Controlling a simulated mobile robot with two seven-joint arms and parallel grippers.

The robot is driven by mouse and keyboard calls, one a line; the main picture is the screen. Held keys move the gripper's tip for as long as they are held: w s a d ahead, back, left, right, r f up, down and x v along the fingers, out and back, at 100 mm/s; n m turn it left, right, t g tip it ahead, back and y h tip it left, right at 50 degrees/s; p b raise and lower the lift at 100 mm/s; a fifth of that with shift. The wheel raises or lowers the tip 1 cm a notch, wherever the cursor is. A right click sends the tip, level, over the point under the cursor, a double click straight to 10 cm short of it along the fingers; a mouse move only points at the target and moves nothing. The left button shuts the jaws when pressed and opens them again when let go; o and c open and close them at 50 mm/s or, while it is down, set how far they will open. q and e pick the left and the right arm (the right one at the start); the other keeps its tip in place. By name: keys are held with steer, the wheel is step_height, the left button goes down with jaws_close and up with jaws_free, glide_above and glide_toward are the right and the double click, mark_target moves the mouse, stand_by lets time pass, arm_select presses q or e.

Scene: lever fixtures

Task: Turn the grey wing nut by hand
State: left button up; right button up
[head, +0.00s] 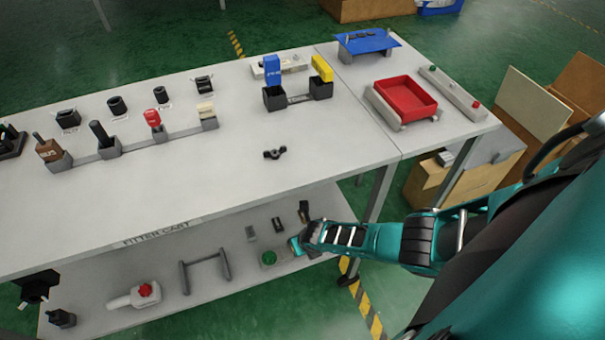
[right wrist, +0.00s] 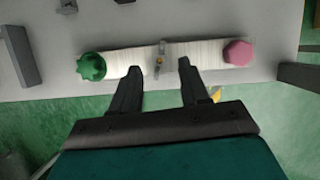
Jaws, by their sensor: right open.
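In the right wrist view, a small grey wing nut (right wrist: 161,58) stands upright at the middle of a pale strip, between a green lobed knob (right wrist: 91,66) and a pink six-sided knob (right wrist: 238,52). My right gripper (right wrist: 158,72) is open and empty. In the picture its two dark fingertips lie just below the strip, one to each side of the nut; I cannot tell the height gap. In the head view my right gripper (head: 297,243) is over the lower shelf, and I cannot make out the grey nut there. My left gripper is not in view.
The white tabletop (head: 215,185) lies above the lower shelf (head: 215,285), left of my right arm. A dark winged piece (head: 274,153) lies on the tabletop. A grey U-shaped handle (head: 206,270) and a white piece with a red knob (head: 135,297) are farther left on the shelf.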

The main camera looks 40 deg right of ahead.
steer(key=shift+b+x, duration=0.6)
steer(key=shift+x, duration=0.6)
jaws_close()
